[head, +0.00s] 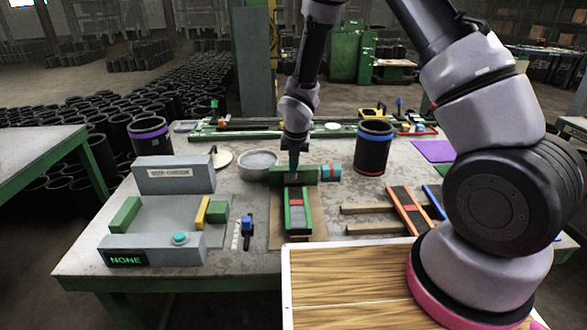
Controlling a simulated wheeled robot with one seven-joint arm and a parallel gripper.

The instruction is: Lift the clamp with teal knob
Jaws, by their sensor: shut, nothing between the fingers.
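A green block-like body (307,172) stands near the table's middle, with a teal knob-like part (331,173) carrying a red band at its right end. This looks like the clamp with the teal knob, but it is small and I cannot be sure. My gripper (293,171) points straight down at the left part of the green body, shut and empty. Its tips overlap the body in the picture, and I cannot tell whether they touch it. A green-railed frame (287,215) with a red crosspiece lies just in front, on a brown board.
A grey fixture (175,175) with a teal button (180,238) and a "NONE" display (126,258) stands left. A dark sleeve with a blue band (374,150) stands behind right. A grey bowl (259,163) is left of my gripper. Wooden bars (380,208) lie right.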

